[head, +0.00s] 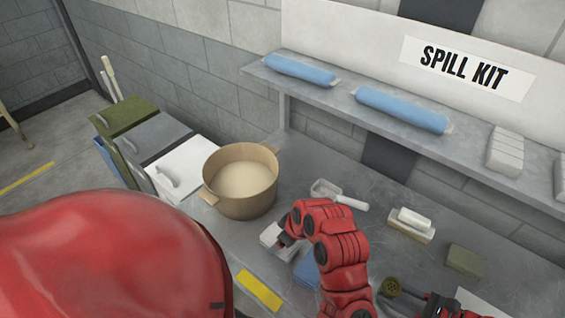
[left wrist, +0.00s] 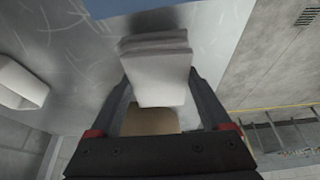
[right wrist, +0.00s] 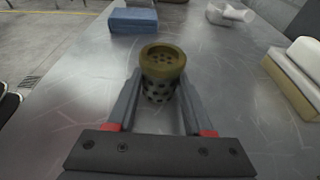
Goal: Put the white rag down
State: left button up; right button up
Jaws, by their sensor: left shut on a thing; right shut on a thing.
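The white rag (head: 271,235), a folded pad, is between the fingers of my left gripper (head: 284,240), beside the blue rag (head: 307,272) at the bench's front. It also shows in the left wrist view (left wrist: 158,72), where the left gripper (left wrist: 158,85) is shut on it. I cannot tell whether the rag touches the bench. My right gripper (head: 412,296) is shut on an olive-topped perforated cylinder (head: 390,287), at the lower right. In the right wrist view, the cylinder (right wrist: 161,72) stands upright between the fingertips of the right gripper (right wrist: 160,92).
A tan tub (head: 240,182) stands left of the white rag. A scoop (head: 338,194), a white-topped brush or block (head: 412,222) and an olive block (head: 464,261) lie on the metal bench. A shelf (head: 455,150) with blue rolls (head: 402,108) runs above the back.

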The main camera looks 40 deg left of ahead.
pick_arm(q)
jog(key=shift+f, duration=0.7)
jog(key=shift+f, duration=0.1)
jog(key=o, duration=1.3)
jog(key=shift+w+d+r, duration=0.1)
jog(key=shift+r, duration=0.4)
jog(key=v, duration=1.1)
jog(key=shift+r, duration=0.15)
